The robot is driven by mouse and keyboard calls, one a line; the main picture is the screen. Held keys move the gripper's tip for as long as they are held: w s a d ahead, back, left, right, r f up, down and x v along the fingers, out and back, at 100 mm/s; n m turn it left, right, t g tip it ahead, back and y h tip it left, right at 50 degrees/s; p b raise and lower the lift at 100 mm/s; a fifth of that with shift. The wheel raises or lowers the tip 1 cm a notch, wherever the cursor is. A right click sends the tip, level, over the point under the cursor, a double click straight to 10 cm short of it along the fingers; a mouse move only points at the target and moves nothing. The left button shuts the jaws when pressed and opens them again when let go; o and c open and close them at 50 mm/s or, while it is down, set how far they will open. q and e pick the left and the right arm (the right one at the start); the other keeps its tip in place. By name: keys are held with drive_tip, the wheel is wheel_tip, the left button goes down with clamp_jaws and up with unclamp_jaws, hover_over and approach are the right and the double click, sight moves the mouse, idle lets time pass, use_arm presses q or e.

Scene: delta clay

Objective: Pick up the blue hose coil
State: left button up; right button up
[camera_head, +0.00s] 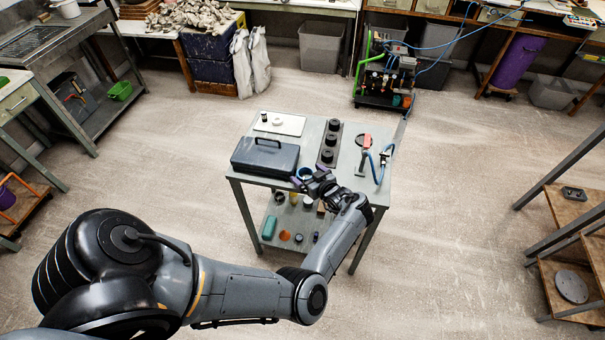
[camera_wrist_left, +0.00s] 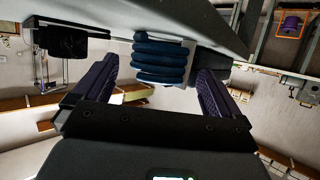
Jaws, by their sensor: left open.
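The blue hose coil (camera_head: 304,172) is at the near edge of the grey table (camera_head: 345,193), mostly hidden by my left gripper in the head view. In the left wrist view the coil (camera_wrist_left: 160,60) shows as stacked blue loops at the table edge. My left gripper (camera_head: 311,181) is open, at the near side of the table by the coil. In the left wrist view its dark purple fingers stand apart, one to each side of the coil, with gaps on both sides. No grip on it shows. My right gripper is in neither view.
A dark case (camera_head: 265,157) sits left of the coil. Behind are a dark strip with three round black pieces (camera_head: 330,143) and a white tray (camera_head: 280,123). A tool with a blue hose (camera_head: 379,165) is at the right. The lower shelf holds several small items.

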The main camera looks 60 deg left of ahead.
use_arm(q)
drive_tip(key=shift+a, duration=0.1)
drive_tip(key=shift+d+f, duration=0.1)
drive_tip(key=shift+d, duration=0.15)
drive_tip(key=shift+c, duration=0.2)
drive_tip(key=shift+w, duration=0.1)
drive_tip(key=shift+c, duration=1.1)
drive_tip(key=c, duration=0.9)
